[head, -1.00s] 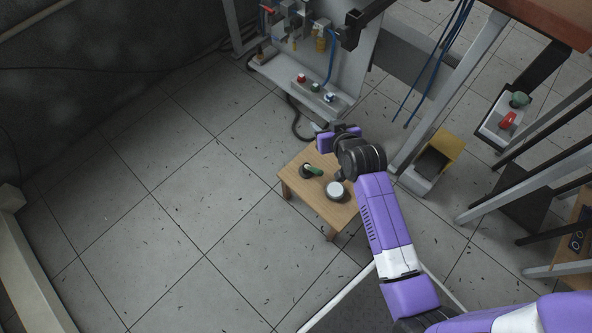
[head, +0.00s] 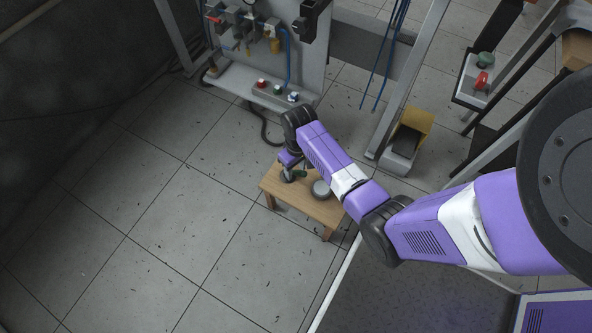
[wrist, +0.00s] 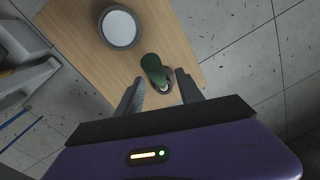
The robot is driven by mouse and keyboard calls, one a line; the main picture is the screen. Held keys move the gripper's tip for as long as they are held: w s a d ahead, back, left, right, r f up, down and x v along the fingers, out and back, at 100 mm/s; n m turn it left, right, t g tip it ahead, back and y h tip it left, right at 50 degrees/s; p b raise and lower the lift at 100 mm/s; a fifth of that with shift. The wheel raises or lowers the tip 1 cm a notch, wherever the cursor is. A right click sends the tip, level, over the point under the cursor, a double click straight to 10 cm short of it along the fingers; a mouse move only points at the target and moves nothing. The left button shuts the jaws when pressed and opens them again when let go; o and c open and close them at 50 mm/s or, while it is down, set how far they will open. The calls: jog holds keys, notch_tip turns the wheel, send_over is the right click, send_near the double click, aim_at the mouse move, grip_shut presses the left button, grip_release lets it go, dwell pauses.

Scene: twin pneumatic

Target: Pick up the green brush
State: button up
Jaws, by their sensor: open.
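The green brush (wrist: 152,66) is on the small wooden table, seen between and just beyond my fingertips in the wrist view; its round base is partly hidden behind it. In the head view the brush (head: 300,174) shows only as a small green bit beside my gripper. My gripper (wrist: 160,88) is open and empty, one finger on each side of the brush. In the head view my gripper (head: 288,172) is low over the table's left part. I cannot tell whether a finger touches the brush.
The wooden table (head: 318,208) also holds a round, white-topped dark object (wrist: 119,27) near the brush. Behind it stands a pneumatic panel with a button box (head: 276,92). A yellow pedal (head: 412,128) is on the floor to the right. Floor left of the table is clear.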

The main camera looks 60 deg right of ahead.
notch_tip(320, 180, down, 5)
jog(key=shift+s+a+r+b, duration=0.1)
jog(key=shift+s+b, duration=0.05)
jog(key=shift+b, duration=0.9)
grip_shut()
